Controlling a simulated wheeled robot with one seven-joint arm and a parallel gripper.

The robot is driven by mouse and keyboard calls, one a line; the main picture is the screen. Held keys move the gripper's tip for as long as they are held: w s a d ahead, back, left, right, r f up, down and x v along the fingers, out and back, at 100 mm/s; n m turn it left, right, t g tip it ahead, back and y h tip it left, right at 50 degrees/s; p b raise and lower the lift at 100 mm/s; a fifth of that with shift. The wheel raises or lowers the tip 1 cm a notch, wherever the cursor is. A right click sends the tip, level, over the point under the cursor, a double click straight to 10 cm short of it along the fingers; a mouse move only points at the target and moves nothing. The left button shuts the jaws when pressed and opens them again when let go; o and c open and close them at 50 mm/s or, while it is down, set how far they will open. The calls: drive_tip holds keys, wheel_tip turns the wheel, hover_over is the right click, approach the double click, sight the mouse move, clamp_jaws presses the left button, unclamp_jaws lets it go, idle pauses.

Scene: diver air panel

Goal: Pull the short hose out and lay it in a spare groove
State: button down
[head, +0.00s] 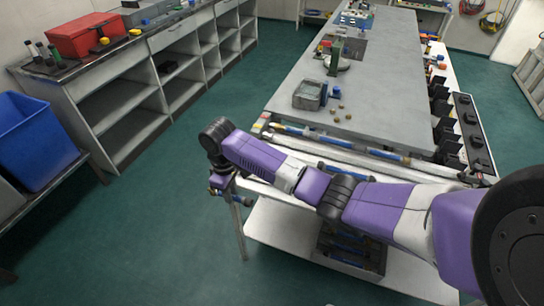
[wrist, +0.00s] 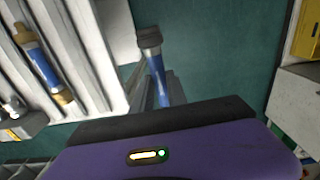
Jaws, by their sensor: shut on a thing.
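My gripper (head: 222,187) hangs off the left front corner of the bench, over the floor. It is shut on a blue hose (wrist: 158,80) with a dark end fitting; my gripper's body hides the rest of it in the wrist view. In the head view only a small blue piece of the held hose (head: 244,201) shows beside my gripper. The pale grooved rack (wrist: 75,50) lies to the left in the wrist view. Another blue hose (wrist: 40,62) with brass-coloured ends lies in one of its grooves. The rack (head: 345,157) runs along the bench front, partly behind my arm.
More blue hose pieces (head: 298,131) lie along the rack. The grey bench top (head: 385,90) carries a grey tray (head: 309,95) and small brass parts. A lower shelf (head: 285,235) holds a dark crate (head: 350,250). Green floor is clear left of the bench.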

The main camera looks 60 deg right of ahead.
drive_tip(key=s+d+r+p, duration=0.1)
drive_tip(key=s+d+r, duration=0.15)
drive_tip(key=d, duration=0.55)
drive_tip(key=s+d+r+p, duration=0.1)
drive_tip(key=s+d, duration=0.3)
drive_tip(key=d, duration=0.4)
drive_tip(key=shift+a+f+b, duration=0.2)
drive_tip(key=shift+f+b, duration=2.45)
drive_tip(key=shift+f, duration=1)
drive_tip(key=c, duration=1.2)
unclamp_jaws()
drive_tip(key=shift+c, duration=0.2)
wheel_tip(320, 180, up, 8)
drive_tip(key=shift+b, duration=0.4)
drive_tip(key=shift+f, duration=0.1)
